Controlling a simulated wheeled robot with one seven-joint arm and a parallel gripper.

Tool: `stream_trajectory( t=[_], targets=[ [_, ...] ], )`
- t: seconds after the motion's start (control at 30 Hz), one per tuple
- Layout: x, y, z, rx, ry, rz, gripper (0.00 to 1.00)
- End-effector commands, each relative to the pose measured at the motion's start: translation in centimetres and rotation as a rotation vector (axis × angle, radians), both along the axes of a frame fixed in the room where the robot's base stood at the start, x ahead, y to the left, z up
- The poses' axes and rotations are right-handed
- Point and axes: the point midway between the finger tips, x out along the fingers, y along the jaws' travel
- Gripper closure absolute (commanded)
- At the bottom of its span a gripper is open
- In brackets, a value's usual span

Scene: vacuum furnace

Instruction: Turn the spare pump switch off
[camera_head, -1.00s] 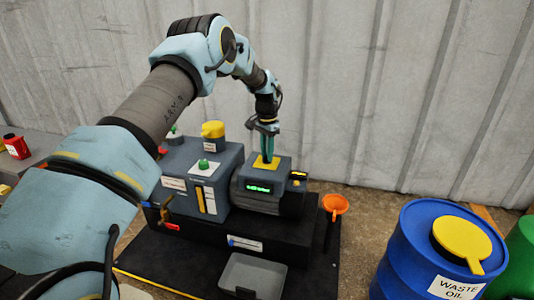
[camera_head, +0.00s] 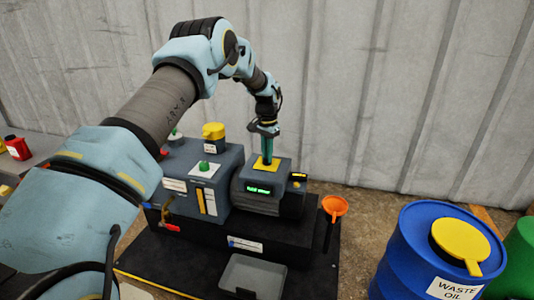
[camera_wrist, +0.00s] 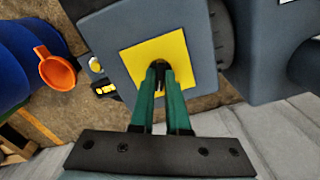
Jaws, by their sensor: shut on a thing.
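The spare pump switch sits on a yellow plate (camera_head: 258,162) on top of the grey pump motor box. The yellow plate also shows in the wrist view (camera_wrist: 138,52). My gripper (camera_head: 267,159) points straight down at it, and its green fingers are shut on the small dark switch knob (camera_wrist: 159,67) in the middle of the plate. The fingertips hide most of the knob, so I cannot tell its position. A green lit display (camera_head: 258,189) is on the box's front; its text is too small to read.
The pump body (camera_head: 222,160) with a yellow cap (camera_head: 213,131) stands left of the motor. An orange funnel (camera_head: 335,206) and a blue waste oil drum (camera_head: 415,250) stand to the right. A grey tray (camera_head: 252,274) lies in front. A corrugated wall is behind.

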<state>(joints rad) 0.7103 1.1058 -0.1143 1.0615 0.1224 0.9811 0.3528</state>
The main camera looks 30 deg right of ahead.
Motion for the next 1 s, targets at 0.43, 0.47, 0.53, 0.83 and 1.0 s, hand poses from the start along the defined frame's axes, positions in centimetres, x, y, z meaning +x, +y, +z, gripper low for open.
stream_trajectory(
  t=[0.43,0.47,0.53,0.83,1.0],
  targets=[
    [0.01,-0.09,0.37,0.0,-0.002,0.378,1.0],
    [-0.02,-0.12,0.35,-0.001,-0.002,0.406,1.0],
    [-0.01,-0.11,0.32,-0.001,-0.003,0.473,1.0],
    [0.02,-0.13,0.24,-0.002,-0.002,0.73,1.0],
    [0.06,-0.12,0.17,-0.003,-0.003,0.84,1.0]
  ],
)
